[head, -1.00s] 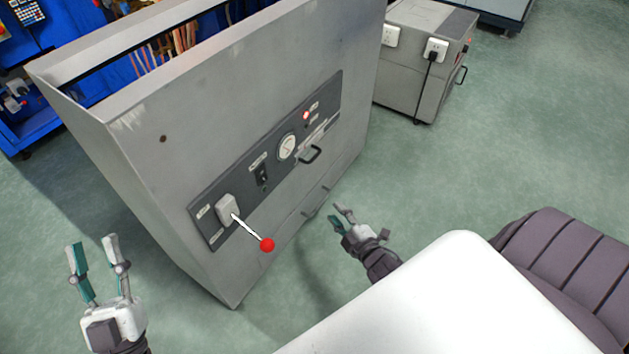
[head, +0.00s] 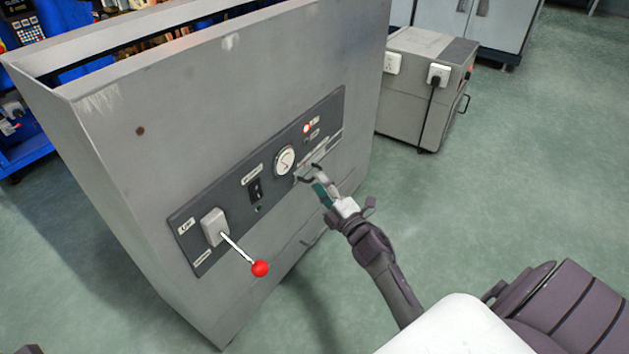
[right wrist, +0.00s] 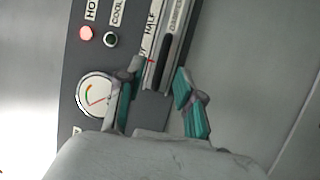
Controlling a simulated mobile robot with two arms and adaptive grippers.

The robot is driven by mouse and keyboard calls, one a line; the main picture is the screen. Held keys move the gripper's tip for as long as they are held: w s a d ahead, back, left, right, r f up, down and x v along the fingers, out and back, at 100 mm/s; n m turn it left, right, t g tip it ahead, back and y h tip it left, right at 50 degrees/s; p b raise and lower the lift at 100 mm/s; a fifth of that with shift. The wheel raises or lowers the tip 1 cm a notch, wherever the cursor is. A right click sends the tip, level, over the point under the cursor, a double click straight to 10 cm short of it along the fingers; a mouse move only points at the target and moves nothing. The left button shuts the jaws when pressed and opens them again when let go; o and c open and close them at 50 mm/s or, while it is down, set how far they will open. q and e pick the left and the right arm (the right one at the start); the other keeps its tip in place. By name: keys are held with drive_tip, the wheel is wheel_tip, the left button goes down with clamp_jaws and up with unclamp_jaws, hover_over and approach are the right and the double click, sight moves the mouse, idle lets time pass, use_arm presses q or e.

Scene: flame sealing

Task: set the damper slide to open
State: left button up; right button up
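The damper slide is on the right part of the dark control panel (head: 228,203). Its black handle (right wrist: 164,62) shows in the right wrist view, beside a pale scale strip with "HALF" lettering and a small red mark. In the head view the handle is partly covered by my right gripper. My right gripper (head: 322,184) is at the panel, close to the handle. In the right wrist view its two fingers (right wrist: 158,103) are apart, one on each side of the handle's line, with nothing visibly gripped. Contact cannot be told. My left gripper is out of view.
The panel also carries a lever with a red ball (head: 260,269), a black switch (head: 255,190), a round gauge (head: 285,161) and a lit red lamp (head: 306,128). The lever sticks out from the cabinet (head: 110,180). Open green floor lies to the right.

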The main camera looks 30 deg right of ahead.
sight(317, 167)
drive_tip(key=shift+w+r+b, duration=0.2)
drive_tip(key=shift+w+b, duration=0.1)
drive_tip(key=shift+w, duration=1.4)
clamp_jaws()
